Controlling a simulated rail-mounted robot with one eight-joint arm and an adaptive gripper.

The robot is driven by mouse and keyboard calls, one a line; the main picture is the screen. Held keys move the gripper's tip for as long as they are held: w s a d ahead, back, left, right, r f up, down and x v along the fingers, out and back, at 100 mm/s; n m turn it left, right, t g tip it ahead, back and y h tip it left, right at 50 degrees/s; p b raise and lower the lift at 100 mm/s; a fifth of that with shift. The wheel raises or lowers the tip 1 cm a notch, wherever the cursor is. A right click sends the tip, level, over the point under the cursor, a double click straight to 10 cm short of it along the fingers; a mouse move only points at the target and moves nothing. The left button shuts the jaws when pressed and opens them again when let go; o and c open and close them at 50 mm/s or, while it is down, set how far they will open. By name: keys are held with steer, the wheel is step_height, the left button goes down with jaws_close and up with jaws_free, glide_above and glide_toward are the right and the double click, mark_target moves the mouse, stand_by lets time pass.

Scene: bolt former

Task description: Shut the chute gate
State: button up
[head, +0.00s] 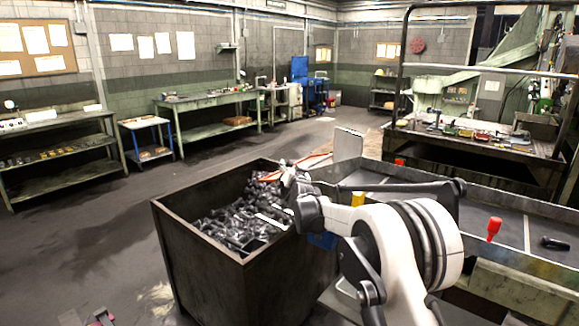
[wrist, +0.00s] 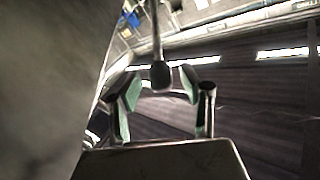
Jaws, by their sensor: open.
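A pale flat plate (head: 348,143) stands upright behind the dark bin's right side; it may be the chute gate, but I cannot tell whether it is open. My gripper (head: 287,176) is over the bin's right side, near an orange-red strip (head: 268,177). In the wrist view my gripper (wrist: 158,92) is open, with one greenish-padded finger on each side of a dark rod ending in a rounded knob (wrist: 160,75). The fingers look apart from the knob. I cannot tell what the rod belongs to. My arm hides part of the area right of the bin.
The dark bin (head: 205,276) holds many small dark metal parts. A long dark trough-like table (head: 470,212) runs to the right, with a red-handled item (head: 493,228) and a dark item (head: 554,243) on it. The floor left of the bin is mostly clear.

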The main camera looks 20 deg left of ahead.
steer(key=shift+w+a, duration=0.4)
steer(key=shift+w, duration=0.2)
jaws_close()
